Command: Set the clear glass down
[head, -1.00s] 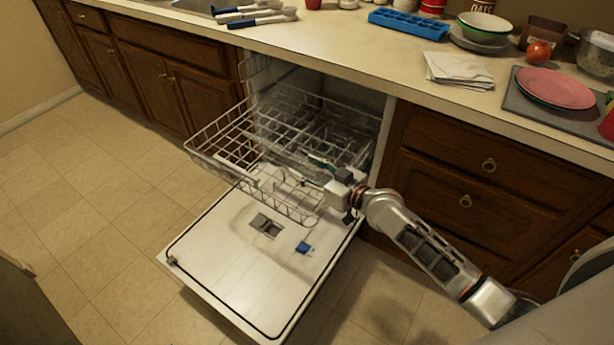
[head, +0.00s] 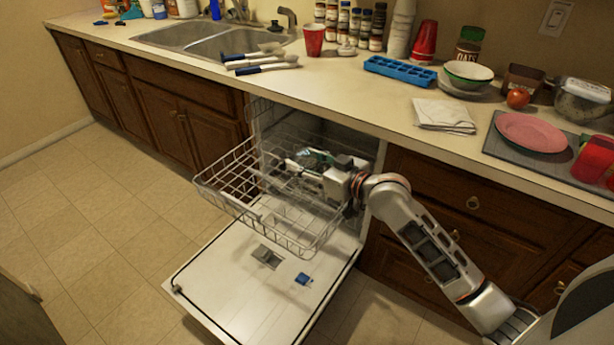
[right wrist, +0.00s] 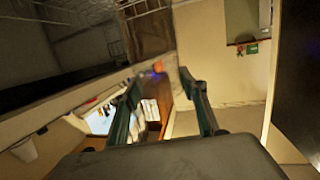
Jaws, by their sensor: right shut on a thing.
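My right gripper (head: 312,160) reaches into the open dishwasher, over the pulled-out upper rack (head: 232,205). In the right wrist view its two dark green fingers (right wrist: 163,108) stand apart, shut on the clear glass (right wrist: 172,84). The glass is see-through and only faintly visible between the fingertips; in the head view I cannot make out its outline against the rack wires. I cannot tell whether the glass touches the rack. My left gripper is not in view.
The dishwasher door (head: 235,290) lies open below the rack. Wooden cabinets flank the opening. The counter above holds a blue ice tray (head: 400,71), a folded cloth (head: 443,115), a pink plate (head: 532,133) and a red cup (head: 314,39). The left part of the rack looks empty.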

